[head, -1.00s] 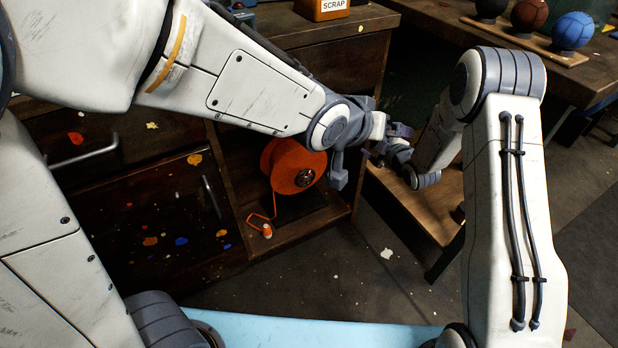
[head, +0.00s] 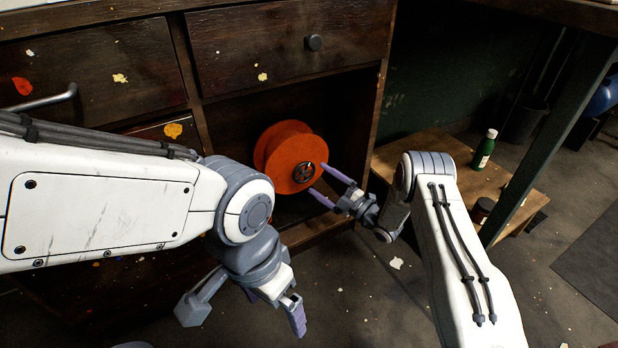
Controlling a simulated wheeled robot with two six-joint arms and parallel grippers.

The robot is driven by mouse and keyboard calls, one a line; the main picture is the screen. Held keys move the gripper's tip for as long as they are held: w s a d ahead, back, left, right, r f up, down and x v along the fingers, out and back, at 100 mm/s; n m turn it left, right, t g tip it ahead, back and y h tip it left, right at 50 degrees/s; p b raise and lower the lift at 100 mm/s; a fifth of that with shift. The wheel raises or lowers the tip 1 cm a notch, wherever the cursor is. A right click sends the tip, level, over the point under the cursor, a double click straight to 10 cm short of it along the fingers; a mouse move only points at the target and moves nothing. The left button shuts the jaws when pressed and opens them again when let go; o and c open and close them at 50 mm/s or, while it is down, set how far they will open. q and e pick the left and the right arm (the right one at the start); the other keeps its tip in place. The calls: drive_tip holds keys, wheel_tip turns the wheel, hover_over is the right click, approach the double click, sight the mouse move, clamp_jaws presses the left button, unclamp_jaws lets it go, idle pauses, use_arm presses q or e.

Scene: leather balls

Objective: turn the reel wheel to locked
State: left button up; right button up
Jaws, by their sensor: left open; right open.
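The orange reel wheel (head: 283,150) sits in the open cubby of the dark wooden cabinet, with a grey hub (head: 304,173) on its face. My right gripper (head: 320,179) is open, its two purple fingertips pointing at the right side of the reel near the hub. I cannot tell whether they touch it. My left gripper (head: 246,312) is open and empty, low in front of the cabinet and below the reel. My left arm hides the lower left of the cubby. I cannot read any lock marking on the wheel.
A low wooden bench (head: 425,150) at right holds a green bottle (head: 485,148) and a dark jar (head: 481,209). The floor (head: 400,300) between cabinet and bench is mostly clear.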

sight(311, 175)
drive_tip(key=b+x, duration=0.1)
drive_tip(key=x, duration=0.3)
drive_tip(key=shift+f+b, duration=0.15)
drive_tip(key=shift+b, duration=0.15)
drive_tip(key=shift+w+a+r, duration=0.2)
drive_tip(key=shift+w+a, duration=0.1)
drive_tip(key=c, duration=1)
drive_tip(key=shift+f+m, duration=0.1)
drive_tip(key=shift+m, duration=0.3)
